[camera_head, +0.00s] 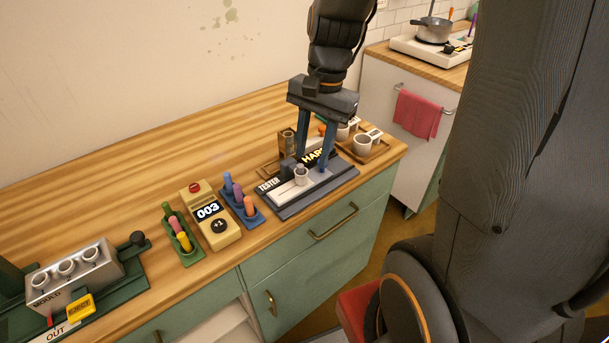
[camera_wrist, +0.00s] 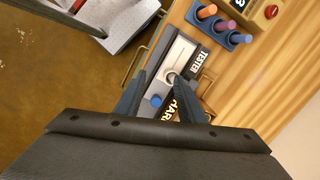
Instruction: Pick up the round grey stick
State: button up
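The round grey stick (camera_head: 301,175) stands upright on the tester (camera_head: 330,181), a dark base with a light strip. My gripper (camera_head: 313,165) is open above the tester, pointing down. In the head view the stick shows just below the left finger. In the wrist view the top of the stick (camera_wrist: 172,76) shows as a pale ring between the fingertips, close to the right one. I cannot tell how far the fingertips are above it. Nothing is visibly held.
A blue round piece (camera_wrist: 156,101) lies near the fingers. Left of the tester stand a blue rack (camera_head: 257,218) with coloured sticks, a yellow counter (camera_head: 219,234) and a green rack (camera_head: 190,257). A tray (camera_head: 378,153) with cups stands behind, right. The table's back left is clear.

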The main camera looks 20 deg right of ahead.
aim_at(300, 165)
jog(key=w+d+r+m+y, duration=0.1)
jog(key=w+r+m+y, duration=0.1)
jog(key=w+m, duration=0.3)
jog(key=shift+m, duration=0.7)
jog(key=shift+s+p+x, duration=0.25)
jog(key=shift+x, duration=1.05)
jog(key=shift+s+p+x, duration=0.2)
jog(key=shift+x, duration=1.1)
jog(key=shift+s+p+x, duration=0.25)
jog(key=shift+x, duration=1.05)
grip_shut()
